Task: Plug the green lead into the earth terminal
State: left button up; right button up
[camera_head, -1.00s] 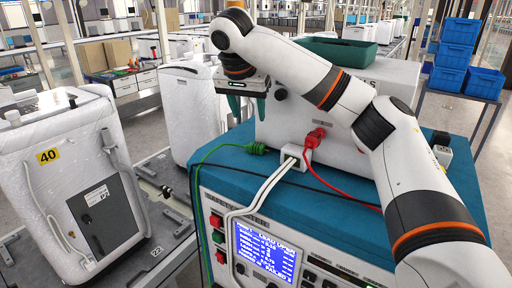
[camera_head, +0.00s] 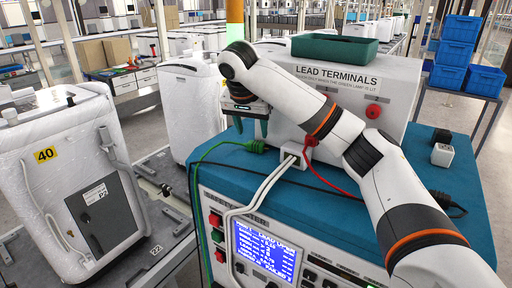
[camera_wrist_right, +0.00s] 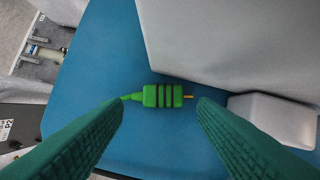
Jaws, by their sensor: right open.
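The green lead's plug (camera_head: 256,146) lies on the teal top of the tester, with its cable running left and down the front. In the wrist view the green plug (camera_wrist_right: 163,95) lies between and below the two fingertips, its brass pin pointing right. My right gripper (camera_head: 250,126) is open and empty just above it, fingers pointing down. The box marked LEAD TERMINALS (camera_head: 400,88) stands behind, with a red round terminal (camera_head: 373,111) showing. My right arm hides part of its face; I cannot make out the earth terminal. My left gripper is out of view.
A white block (camera_head: 293,158) with white cables and a red lead (camera_head: 335,186) stand close right of the plug. A green tray (camera_head: 335,48) sits on the box. A lamp column (camera_head: 235,30), orange above green, rises behind my arm. Small blocks (camera_head: 442,154) lie at right.

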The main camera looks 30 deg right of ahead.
aim_at(256, 142)
jog(key=p+x, duration=0.3)
jog(key=shift+d+f, duration=0.3)
jog(key=shift+f, duration=0.05)
jog(key=shift+d+f, duration=0.2)
jog(key=shift+f, duration=0.45)
jog(key=shift+w, duration=0.1)
jog(key=shift+a, duration=0.1)
jog(key=shift+c, duration=0.7)
jog(key=c, duration=0.6)
jog(key=shift+r, duration=0.15)
jog(key=shift+c, duration=0.2)
